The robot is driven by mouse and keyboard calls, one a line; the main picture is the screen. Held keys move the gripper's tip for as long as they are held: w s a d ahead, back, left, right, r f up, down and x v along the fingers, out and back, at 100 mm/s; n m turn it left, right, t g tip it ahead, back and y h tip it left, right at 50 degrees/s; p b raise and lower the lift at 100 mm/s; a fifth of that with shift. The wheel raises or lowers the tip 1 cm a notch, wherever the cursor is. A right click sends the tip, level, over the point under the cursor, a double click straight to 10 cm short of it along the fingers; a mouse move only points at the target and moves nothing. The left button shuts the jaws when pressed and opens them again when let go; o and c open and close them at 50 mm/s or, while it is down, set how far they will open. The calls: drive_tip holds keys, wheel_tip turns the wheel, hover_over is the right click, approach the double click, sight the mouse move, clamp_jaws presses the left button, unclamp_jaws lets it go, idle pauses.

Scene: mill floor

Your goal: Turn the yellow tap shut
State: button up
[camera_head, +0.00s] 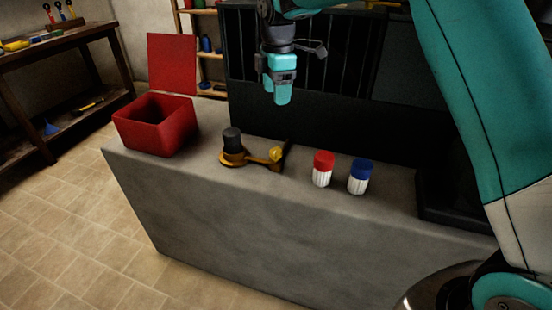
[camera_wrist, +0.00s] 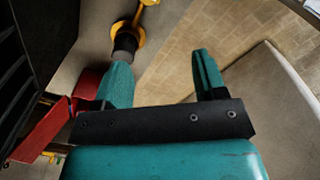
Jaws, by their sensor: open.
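The yellow tap (camera_head: 262,160) lies on the grey counter. It has a round yellow base under an upright black cylinder (camera_head: 232,139), with a yellow arm reaching right to a small yellow knob at a dark plate. In the wrist view, part of the yellow tap (camera_wrist: 139,27) shows at the top, with the black cylinder (camera_wrist: 125,42) beyond the left fingertip. My gripper (camera_head: 282,99) hangs above the counter, apart from the tap. Its two fingers are spread and empty in the wrist view (camera_wrist: 160,78). I cannot tell how far the tap is turned.
On the grey counter (camera_head: 220,205), an open red box (camera_head: 155,135) stands left of the tap. A red-capped jar (camera_head: 322,170) and a blue-capped jar (camera_head: 358,178) stand to its right. A dark panel (camera_head: 310,120) rises behind. A wooden workbench (camera_head: 60,50) is far left.

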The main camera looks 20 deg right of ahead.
wheel_tip(320, 180, down, 2)
drive_tip(key=w+f, duration=0.1)
drive_tip(key=w, duration=0.1)
drive_tip(key=n, duration=0.1)
approach(276, 151)
wheel_tip(276, 151, down, 9)
drive_tip(key=shift+a+f, duration=0.1)
drive_tip(key=shift+f, duration=0.05)
drive_tip(key=shift+c, duration=0.3)
drive_tip(key=c, duration=0.9)
